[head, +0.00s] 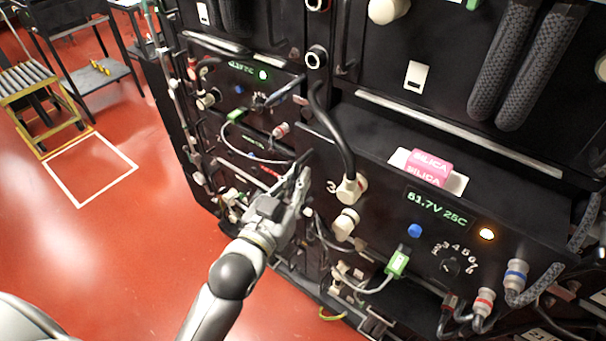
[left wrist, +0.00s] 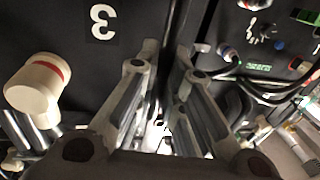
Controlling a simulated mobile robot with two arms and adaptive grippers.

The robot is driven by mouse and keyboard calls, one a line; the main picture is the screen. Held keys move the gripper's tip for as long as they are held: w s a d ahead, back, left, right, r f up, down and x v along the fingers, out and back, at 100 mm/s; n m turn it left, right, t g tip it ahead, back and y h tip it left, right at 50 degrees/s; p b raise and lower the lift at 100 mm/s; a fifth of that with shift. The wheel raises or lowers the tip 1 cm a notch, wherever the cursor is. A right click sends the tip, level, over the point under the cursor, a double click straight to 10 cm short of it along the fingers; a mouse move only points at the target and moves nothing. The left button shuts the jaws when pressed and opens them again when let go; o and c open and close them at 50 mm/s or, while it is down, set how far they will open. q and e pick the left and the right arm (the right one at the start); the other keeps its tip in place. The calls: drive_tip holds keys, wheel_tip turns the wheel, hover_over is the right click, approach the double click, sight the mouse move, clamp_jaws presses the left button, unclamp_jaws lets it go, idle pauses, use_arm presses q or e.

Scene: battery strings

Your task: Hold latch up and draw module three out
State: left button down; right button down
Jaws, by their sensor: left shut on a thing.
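Module three (head: 385,165) is a black box in the rack, with a white "3" on its front and a green display reading 51.7V 25C. The "3" also shows upside down in the left wrist view (left wrist: 103,22). My left gripper (head: 300,185) is at the left edge of module three's front. It is shut on a thin dark part there, which looks like the latch; the fingers hide most of it. In the left wrist view the fingertips (left wrist: 166,62) point at the gap beside the "3" panel. My right gripper is not in view.
Beige plugs (head: 350,188), one with a thick black cable, stick out just right of my gripper. A green-tagged cable (head: 397,262) hangs from module three. A pink SILICA packet (head: 428,167) lies on its top. A roller cart (head: 30,85) stands far left; the red floor between is clear.

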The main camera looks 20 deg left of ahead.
use_arm(q)
drive_tip(key=shift+s+a+f, duration=0.2)
drive_tip(key=shift+s+a, duration=0.05)
drive_tip(key=shift+s, duration=0.4)
drive_tip(key=c, duration=1.9)
unclamp_jaws()
drive_tip(key=o, duration=0.4)
drive_tip(key=shift+s+a+r, duration=0.15)
drive_tip(key=shift+r, duration=0.05)
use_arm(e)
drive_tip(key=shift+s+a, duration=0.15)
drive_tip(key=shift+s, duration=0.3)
use_arm(q)
drive_tip(key=s, duration=0.4)
drive_tip(key=s+a, duration=0.1)
drive_tip(key=s, duration=0.7)
drive_tip(key=shift+a, duration=0.35)
